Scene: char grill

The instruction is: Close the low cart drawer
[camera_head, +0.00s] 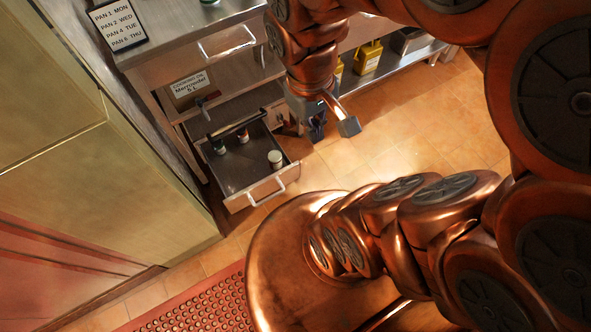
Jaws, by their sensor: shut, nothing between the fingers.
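The low cart drawer (236,182) is pulled out from the steel cart (150,72) at its lower level. Its front has a pale bar handle (268,190). Several small jars or bottles stand in it, including a white-topped jar (275,158) near the front, and a dark bar lies across its back part. My gripper (330,124) hangs to the right of the drawer, apart from it, and is shut and empty. My arm hides part of the cart's right side.
An upper drawer with a handle (227,45) looks shut. A labelled container (189,90) with a tap sits above the low drawer. Yellow bottles (368,57) stand on a lower shelf. A pale wall panel (95,180) rises at left. Tiled floor (395,125) is clear right of the drawer.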

